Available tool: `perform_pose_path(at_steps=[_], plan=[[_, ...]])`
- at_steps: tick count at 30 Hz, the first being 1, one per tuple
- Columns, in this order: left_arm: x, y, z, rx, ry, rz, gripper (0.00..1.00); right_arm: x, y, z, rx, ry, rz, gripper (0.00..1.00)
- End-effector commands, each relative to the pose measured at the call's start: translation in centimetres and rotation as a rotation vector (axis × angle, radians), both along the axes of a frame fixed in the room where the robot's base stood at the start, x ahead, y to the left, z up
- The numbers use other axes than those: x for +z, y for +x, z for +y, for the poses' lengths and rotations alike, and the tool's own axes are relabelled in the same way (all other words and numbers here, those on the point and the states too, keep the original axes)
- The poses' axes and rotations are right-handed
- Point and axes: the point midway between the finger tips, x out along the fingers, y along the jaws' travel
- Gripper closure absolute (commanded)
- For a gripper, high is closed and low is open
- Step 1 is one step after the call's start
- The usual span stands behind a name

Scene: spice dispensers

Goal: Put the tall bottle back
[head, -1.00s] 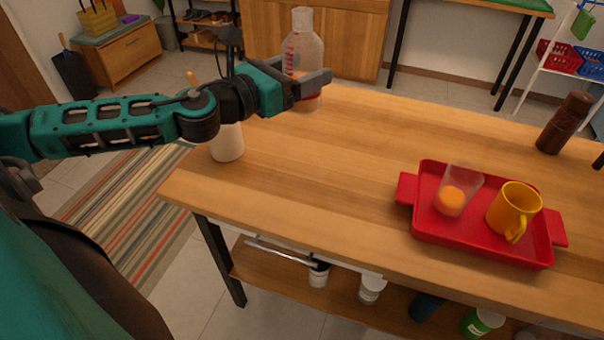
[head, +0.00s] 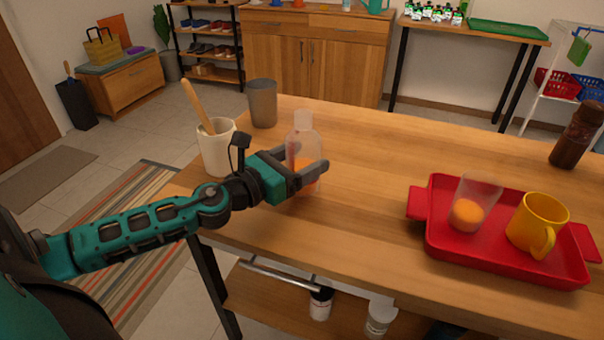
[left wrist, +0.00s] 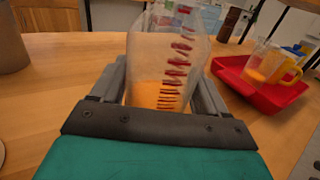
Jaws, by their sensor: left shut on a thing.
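The tall bottle (head: 304,146) is clear with a pale cap and orange contents low inside. It stands upright at the left part of the wooden table (head: 365,160). My left gripper (head: 308,176) is shut on its lower body; the fingers lie on both sides of it. In the left wrist view the bottle (left wrist: 170,65) shows red marks up its side, between the two fingers (left wrist: 165,95). I cannot tell whether its base touches the table. My right gripper is not in view.
A white crock (head: 216,152) with a wooden utensil and a grey cup (head: 262,104) stand close behind and left of the bottle. A red tray (head: 432,232) with a clear glass (head: 474,200) and a yellow mug (head: 537,222) is at right. A dark brown mill (head: 577,136) stands at far right. The table's middle is clear.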

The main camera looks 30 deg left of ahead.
Motion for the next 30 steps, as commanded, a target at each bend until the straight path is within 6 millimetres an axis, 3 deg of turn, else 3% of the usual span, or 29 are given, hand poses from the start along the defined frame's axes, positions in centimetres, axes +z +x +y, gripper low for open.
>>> perform_pose_path(at_steps=[1,3,15,16,23,30], plan=[[-1.41,0.0,0.01,0.002,-0.002,-0.001,0.74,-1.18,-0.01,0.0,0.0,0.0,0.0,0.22],[-2.12,0.01,0.02,0.002,-0.002,-0.001,0.74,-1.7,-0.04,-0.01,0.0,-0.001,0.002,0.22],[-2.4,0.02,0.01,0.001,0.0,-0.002,0.74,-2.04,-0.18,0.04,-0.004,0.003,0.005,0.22],[-2.39,0.0,0.01,0.001,0.001,0.0,0.24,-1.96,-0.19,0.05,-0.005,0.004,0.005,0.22],[-2.34,0.0,0.01,0.0,0.001,0.0,0.02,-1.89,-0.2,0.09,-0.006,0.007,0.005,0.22],[-2.27,0.0,0.0,0.0,0.001,0.0,0.0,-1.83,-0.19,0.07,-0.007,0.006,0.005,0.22]])
